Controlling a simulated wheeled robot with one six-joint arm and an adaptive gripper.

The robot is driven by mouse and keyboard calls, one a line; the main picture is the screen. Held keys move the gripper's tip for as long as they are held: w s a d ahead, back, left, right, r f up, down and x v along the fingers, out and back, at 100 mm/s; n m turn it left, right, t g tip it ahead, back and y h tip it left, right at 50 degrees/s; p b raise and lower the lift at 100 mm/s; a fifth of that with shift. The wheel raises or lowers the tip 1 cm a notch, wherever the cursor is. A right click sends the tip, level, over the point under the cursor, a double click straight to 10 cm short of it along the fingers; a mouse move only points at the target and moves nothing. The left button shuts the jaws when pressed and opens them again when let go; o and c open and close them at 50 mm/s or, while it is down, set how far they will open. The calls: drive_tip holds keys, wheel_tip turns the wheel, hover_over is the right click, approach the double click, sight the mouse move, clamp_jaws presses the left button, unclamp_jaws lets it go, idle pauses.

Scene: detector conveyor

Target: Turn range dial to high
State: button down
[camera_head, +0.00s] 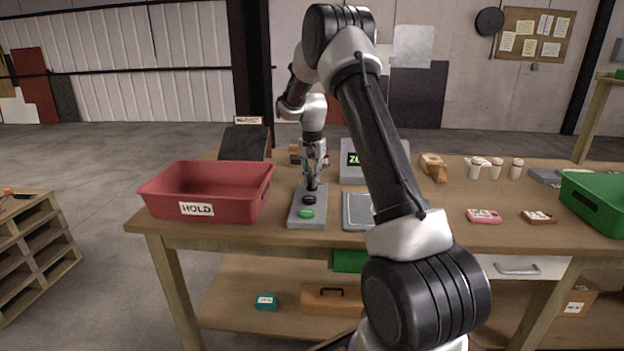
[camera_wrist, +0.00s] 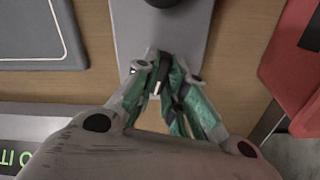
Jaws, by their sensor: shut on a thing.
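A narrow grey control panel (camera_head: 293,216) lies on the workbench beside the red bin. My gripper (camera_head: 312,187) points down over the panel's far part. In the wrist view, my gripper (camera_wrist: 163,78) has its fingers closed around a small dark dial with a pale mark (camera_wrist: 157,87), seemingly the range dial. The fingers hide most of it, so its setting and label cannot be read. The black control (camera_wrist: 163,2) shows at the top edge, apart from the fingers.
The red HOLD bin (camera_head: 207,170) stands close left of the panel. A grey device with a lit green display (camera_head: 354,159) stands behind, and a grey flat plate (camera_head: 357,224) lies to the right. Cups, small items and a green bin (camera_head: 592,205) occupy the bench's right.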

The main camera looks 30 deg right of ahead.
drive_tip(key=n, duration=1.1)
drive_tip(key=shift+n, duration=0.4)
idle(0.3)
drive_tip(key=c, duration=1.5)
unclamp_jaws()
drive_tip(key=shift+r, duration=0.1)
wheel_tip(320, 180, up, 12)
drive_tip(key=shift+f, duration=0.1)
